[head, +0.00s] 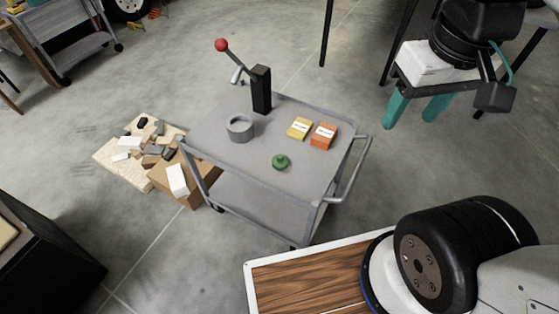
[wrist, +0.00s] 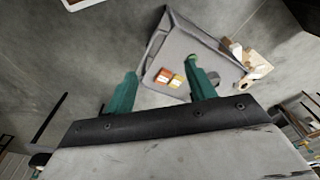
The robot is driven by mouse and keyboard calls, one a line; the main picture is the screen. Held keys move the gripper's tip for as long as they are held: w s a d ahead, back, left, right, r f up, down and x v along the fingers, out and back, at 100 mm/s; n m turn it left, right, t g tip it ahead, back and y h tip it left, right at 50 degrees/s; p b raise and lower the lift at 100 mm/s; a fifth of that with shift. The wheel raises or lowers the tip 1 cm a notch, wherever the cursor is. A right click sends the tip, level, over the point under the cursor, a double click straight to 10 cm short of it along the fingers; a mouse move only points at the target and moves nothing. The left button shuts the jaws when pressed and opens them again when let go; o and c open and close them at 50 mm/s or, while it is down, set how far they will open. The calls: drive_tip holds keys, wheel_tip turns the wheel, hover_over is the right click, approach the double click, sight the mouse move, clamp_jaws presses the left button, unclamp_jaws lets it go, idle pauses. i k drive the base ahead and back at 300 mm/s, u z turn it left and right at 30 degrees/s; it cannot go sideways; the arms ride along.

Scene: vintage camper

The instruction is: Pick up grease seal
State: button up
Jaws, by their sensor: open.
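A grey, hollow, ring-shaped part (head: 240,128) stands on the left side of the grey cart's top (head: 215,150) in the head view. It is the most ring-like thing there, but I cannot tell for sure that it is the grease seal. A small green knobbed piece (head: 281,162) sits near the cart's front edge. A yellow box (head: 300,128) and an orange box (head: 323,136) lie to the right. My gripper (head: 411,122) is open and empty, with teal fingers, right of the cart and apart from everything on it. In the wrist view its fingers (wrist: 163,70) are spread apart.
A black upright post with a red-knobbed lever (head: 261,90) stands at the cart's back. A cardboard box (head: 186,183) and a board with scattered pieces (head: 115,155) are left of the cart. A wood-topped surface (head: 300,282) is in front. Bare floor lies around.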

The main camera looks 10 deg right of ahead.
sight(281, 162)
drive_tip(key=z, duration=2.1)
drive_tip(key=i, duration=1.65)
drive_tip(key=u, duration=3.7)
